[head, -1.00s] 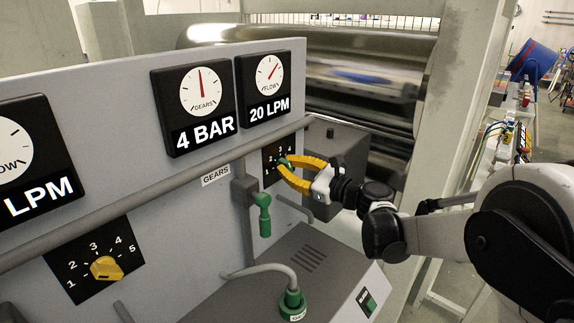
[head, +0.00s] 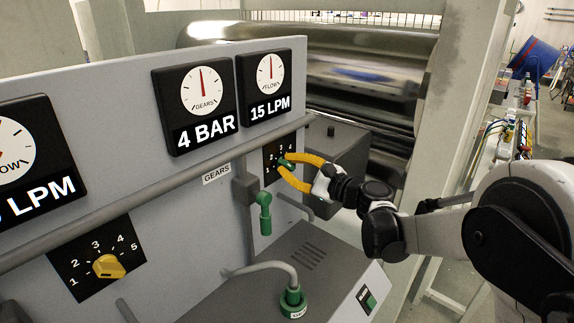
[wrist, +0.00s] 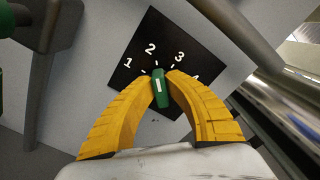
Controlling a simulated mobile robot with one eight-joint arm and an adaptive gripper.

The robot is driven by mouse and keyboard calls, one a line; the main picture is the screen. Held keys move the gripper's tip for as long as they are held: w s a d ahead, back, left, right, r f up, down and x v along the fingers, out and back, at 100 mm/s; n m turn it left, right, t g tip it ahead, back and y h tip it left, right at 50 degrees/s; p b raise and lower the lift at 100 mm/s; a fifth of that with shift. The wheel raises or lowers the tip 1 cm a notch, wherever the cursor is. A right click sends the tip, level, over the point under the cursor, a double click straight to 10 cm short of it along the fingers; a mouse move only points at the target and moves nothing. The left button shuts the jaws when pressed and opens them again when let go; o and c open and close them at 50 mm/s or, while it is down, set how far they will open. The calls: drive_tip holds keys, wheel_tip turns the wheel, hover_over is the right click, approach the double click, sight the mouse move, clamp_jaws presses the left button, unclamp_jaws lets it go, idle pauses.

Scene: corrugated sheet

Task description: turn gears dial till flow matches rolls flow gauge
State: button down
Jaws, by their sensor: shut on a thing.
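The gears dial (wrist: 161,88) is a small green knob on a black plate numbered 1 to 4, and it also shows in the head view (head: 284,162). Its white mark points roughly between 2 and 3 in the wrist view. My gripper (head: 288,164) is shut on this dial, with its yellow fingers (wrist: 160,84) on either side. The gears-side flow gauge (head: 269,72) reads 15 LPM, its needle upright. Another flow gauge (head: 15,150), at the left edge, is cut off; its number is only partly visible before LPM.
The gears pressure gauge (head: 203,92) reads 4 BAR. A yellow dial (head: 108,266) on a plate numbered 1 to 5 sits at lower left. A grey pipe (head: 160,193) crosses the panel. A green-handled lever (head: 264,212) and a green-capped hose (head: 293,300) stand below the gears dial.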

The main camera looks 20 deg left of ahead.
drive_tip(key=c, duration=1.4)
unclamp_jaws()
drive_tip(key=v, duration=1.2)
drive_tip(key=s+d+f+n+h, duration=0.2)
drive_tip(key=s+d+n+h, duration=0.2)
drive_tip(key=s+d, duration=0.4)
drive_tip(key=s+d+f+n+h, duration=0.3)
drive_tip(key=s+d+n+h, duration=0.2)
drive_tip(key=d, duration=0.7)
drive_tip(key=s+d+f+n+h, duration=0.2)
drive_tip(key=s+d+n+h, duration=0.2)
drive_tip(key=s+d+h, duration=0.3)
drive_tip(key=shift+s+d+f+h, duration=0.1)
drive_tip(key=shift+s+d, duration=0.45)
drive_tip(key=shift+s, duration=0.4)
drive_tip(key=shift+s+d+f+h, duration=0.1)
drive_tip(key=shift+s+d, duration=0.45)
drive_tip(key=shift+s, duration=0.4)
drive_tip(key=shift+s+d+f+h, duration=0.1)
drive_tip(key=shift+s+d, duration=0.4)
drive_tip(key=shift+s, duration=0.4)
